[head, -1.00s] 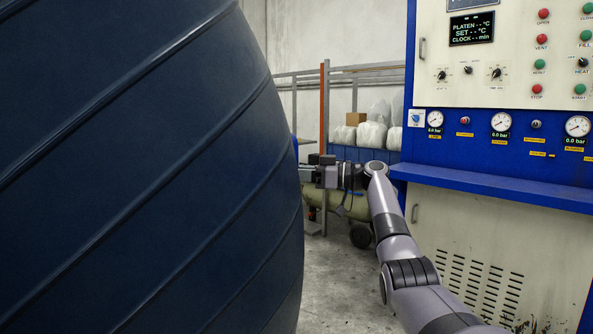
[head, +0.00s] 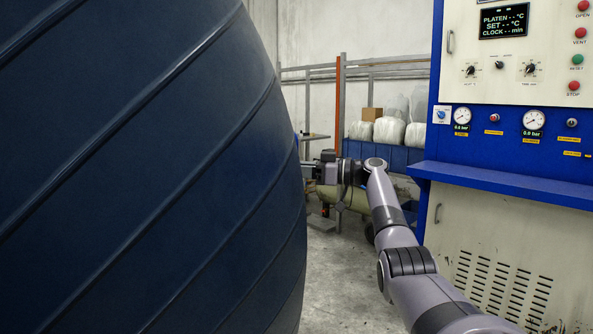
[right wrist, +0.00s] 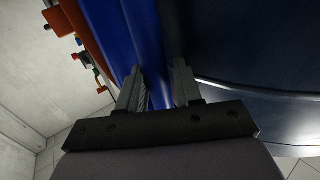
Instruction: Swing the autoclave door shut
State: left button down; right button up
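The autoclave door (head: 140,180) is a large dark blue, ribbed, bulging shape filling the left of the head view. My right gripper (head: 312,172) is at its right edge about mid-height, its fingertips largely hidden behind the bulge. In the right wrist view, the two fingers of the right gripper (right wrist: 160,88) stand a small gap apart, with a bright blue rim (right wrist: 148,40) running between them; they look shut on this rim. The dark door face (right wrist: 255,50) lies to the right of the fingers. My left gripper is not in view.
A blue and cream control cabinet (head: 510,240) with gauges and a protruding blue ledge (head: 500,185) stands right of my right arm. Behind are a metal rack (head: 338,100), white wrapped bundles (head: 388,131) and a greenish tank (head: 352,200). Some bare floor (head: 335,280) shows between door and cabinet.

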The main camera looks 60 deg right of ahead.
jog(key=b+v, duration=0.2)
jog(key=v, duration=0.5)
